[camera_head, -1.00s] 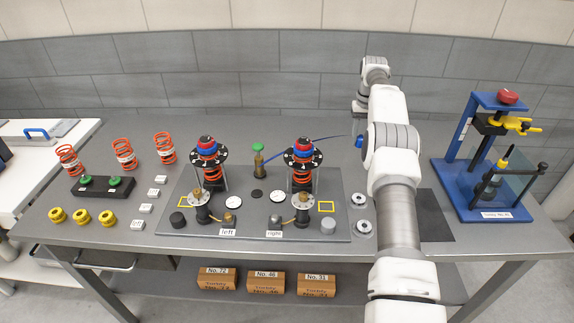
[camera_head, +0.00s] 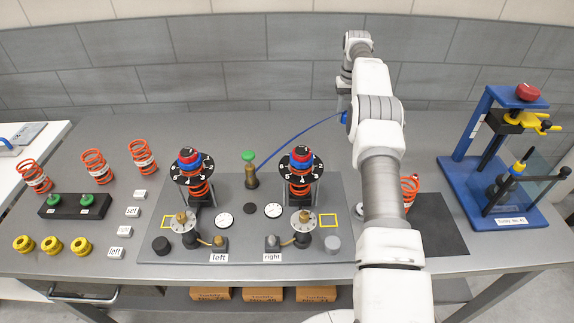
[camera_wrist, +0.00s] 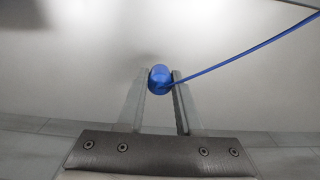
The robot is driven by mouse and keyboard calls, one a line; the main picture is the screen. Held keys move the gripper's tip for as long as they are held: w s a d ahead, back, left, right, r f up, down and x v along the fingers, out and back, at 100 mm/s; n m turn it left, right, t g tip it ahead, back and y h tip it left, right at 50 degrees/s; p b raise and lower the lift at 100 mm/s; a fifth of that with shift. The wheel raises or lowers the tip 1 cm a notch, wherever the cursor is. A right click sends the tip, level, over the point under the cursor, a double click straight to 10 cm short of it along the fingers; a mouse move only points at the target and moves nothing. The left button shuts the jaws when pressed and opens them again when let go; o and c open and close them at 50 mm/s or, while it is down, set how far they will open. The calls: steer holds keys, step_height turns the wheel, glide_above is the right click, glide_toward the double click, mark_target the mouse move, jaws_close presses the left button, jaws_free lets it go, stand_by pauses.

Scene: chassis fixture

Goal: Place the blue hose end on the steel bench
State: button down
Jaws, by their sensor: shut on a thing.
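The blue hose end (camera_wrist: 160,78) is between the two fingertips of my gripper (camera_wrist: 160,84) in the wrist view. My gripper is shut on it. In the head view the hose end (camera_head: 344,117) shows as a small blue spot beside my arm, which mostly hides my gripper. The thin blue hose (camera_head: 295,139) runs from it down left to a brass fitting (camera_head: 251,176) with a green top. The steel bench (camera_head: 105,125) spans the head view. In the wrist view its plain grey surface appears behind the hose end; I cannot tell whether they touch.
Two spring stations with red and blue tops (camera_head: 190,160) (camera_head: 301,158) stand on a grey plate (camera_head: 250,252). A blue press frame (camera_head: 487,180) stands at the right. Orange springs (camera_head: 97,167) and yellow rings (camera_head: 52,245) are at the left. The back strip of the bench looks clear.

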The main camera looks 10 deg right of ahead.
steer(key=s+a+f, duration=0.2)
steer(key=a, duration=0.1)
steer(key=s+a+f, duration=0.2)
steer(key=a, duration=0.1)
steer(key=s+a+f+b, duration=0.1)
steer(key=s+a+f, duration=0.1)
steer(key=a, duration=0.1)
steer(key=shift+s+a+f, duration=0.2)
steer(key=shift+a+f, duration=0.1)
steer(key=shift+f, duration=2.15)
steer(key=shift+f, duration=0.1)
steer(key=shift+f, duration=0.15)
steer(key=c, duration=0.6)
jaws_free()
